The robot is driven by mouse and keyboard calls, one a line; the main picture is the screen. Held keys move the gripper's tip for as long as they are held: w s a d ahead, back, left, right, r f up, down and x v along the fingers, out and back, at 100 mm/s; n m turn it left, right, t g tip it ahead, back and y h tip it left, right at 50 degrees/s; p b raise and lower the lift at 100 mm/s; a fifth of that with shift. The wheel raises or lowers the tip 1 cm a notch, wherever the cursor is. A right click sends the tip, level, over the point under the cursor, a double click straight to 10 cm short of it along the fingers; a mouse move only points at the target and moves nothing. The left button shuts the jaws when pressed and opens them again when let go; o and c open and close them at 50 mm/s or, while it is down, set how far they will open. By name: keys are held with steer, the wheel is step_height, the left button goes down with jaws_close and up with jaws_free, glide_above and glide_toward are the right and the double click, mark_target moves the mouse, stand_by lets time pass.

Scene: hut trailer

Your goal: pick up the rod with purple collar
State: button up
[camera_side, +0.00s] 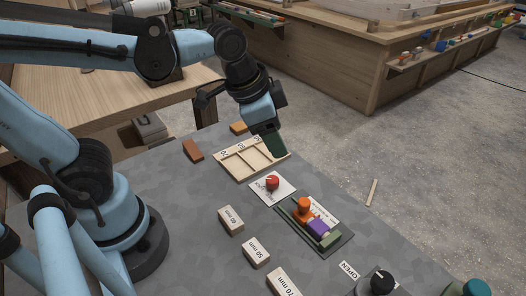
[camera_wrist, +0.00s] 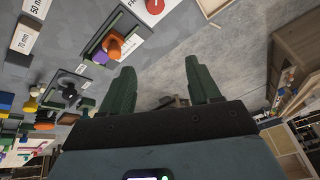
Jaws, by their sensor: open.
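I cannot clearly make out a rod with a purple collar. A purple piece (camera_side: 318,228) sits beside an orange knob-like part (camera_side: 303,205) on a dark green-edged fixture (camera_side: 334,241) at the right of the mat. In the wrist view the purple piece (camera_wrist: 96,50) and the orange part (camera_wrist: 113,43) are at upper left. I cannot tell whether the purple piece is a collar on a rod. My gripper (camera_side: 274,143) is above the right end of the wooden tray, away from that fixture. In the wrist view its dark green fingers (camera_wrist: 160,82) are apart with nothing held between them.
A wooden divided tray (camera_side: 240,172) and a red knob on a white card (camera_side: 257,191) lie near the gripper. Labelled blocks (camera_side: 231,219) stand in a row at front. A black knob (camera_side: 382,281) sits by an OPEN label.

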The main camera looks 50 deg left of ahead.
mark_target(319, 225)
steer(key=w+d+f+m+g, duration=0.1)
steer(key=d+m+g, duration=0.3)
steer(key=d+m, duration=0.8)
steer(key=shift+g+y, duration=0.3)
steer(key=shift+y, duration=0.1)
steer(key=shift+d+f, duration=0.25)
steer(key=shift+f, duration=1.85)
steer(key=shift+d+f, duration=0.3)
steer(key=shift+f, duration=1.85)
steer(key=shift+d+f, duration=0.25)
steer(key=shift+f, duration=1.85)
jaws_close()
steer(key=shift+r, duration=0.2)
